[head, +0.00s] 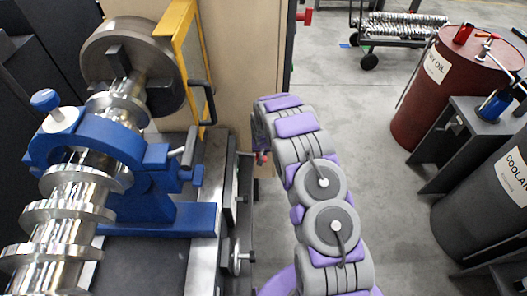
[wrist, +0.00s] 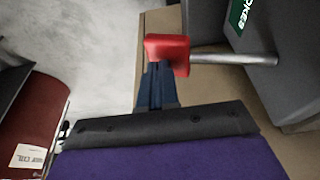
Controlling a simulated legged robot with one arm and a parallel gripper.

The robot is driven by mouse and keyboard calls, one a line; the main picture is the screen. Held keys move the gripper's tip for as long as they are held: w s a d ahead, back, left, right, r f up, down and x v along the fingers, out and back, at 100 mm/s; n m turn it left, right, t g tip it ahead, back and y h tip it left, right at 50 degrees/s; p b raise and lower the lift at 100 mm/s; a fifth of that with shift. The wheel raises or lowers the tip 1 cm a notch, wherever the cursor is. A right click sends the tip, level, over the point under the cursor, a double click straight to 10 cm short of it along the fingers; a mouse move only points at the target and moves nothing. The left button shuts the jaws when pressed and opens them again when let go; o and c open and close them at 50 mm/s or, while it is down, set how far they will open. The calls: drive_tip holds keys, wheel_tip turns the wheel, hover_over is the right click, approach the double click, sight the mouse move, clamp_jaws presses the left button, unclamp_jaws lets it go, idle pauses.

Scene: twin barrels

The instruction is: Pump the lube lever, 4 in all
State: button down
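A lever with a red block-shaped knob (wrist: 167,54) and a silver rod (wrist: 232,59) sticks out from a dark panel in the wrist view. My gripper (wrist: 157,70) is narrow there, its dark fingers close together with their tips at the lower edge of the red knob. They look shut with nothing clearly between them; whether they touch the knob cannot be told.
A lathe with a blue steady rest (head: 95,140) and a yellow frame (head: 180,45) stands left of my arm. A red oil barrel (head: 425,100) and a dark coolant barrel (head: 470,215) stand at the right. Grey floor (head: 375,150) is clear between.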

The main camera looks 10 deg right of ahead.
drive_tip(key=shift+s+d+r+p, duration=0.15)
drive_tip(key=shift+s+r+p, duration=0.05)
drive_tip(key=shift+p, duration=0.1)
drive_tip(key=r, duration=0.1)
drive_tip(key=d+r+p, duration=0.1)
drive_tip(key=r, duration=0.1)
drive_tip(key=shift+w+r, duration=0.1)
drive_tip(key=shift+r, duration=0.1)
drive_tip(key=s+d+r+p, duration=0.1)
drive_tip(key=s+d+r, duration=0.2)
drive_tip(key=r, duration=0.5)
drive_tip(key=shift+s+r, duration=0.3)
drive_tip(key=shift+d, duration=0.25)
drive_tip(key=shift+a, duration=0.2)
idle(1.3)
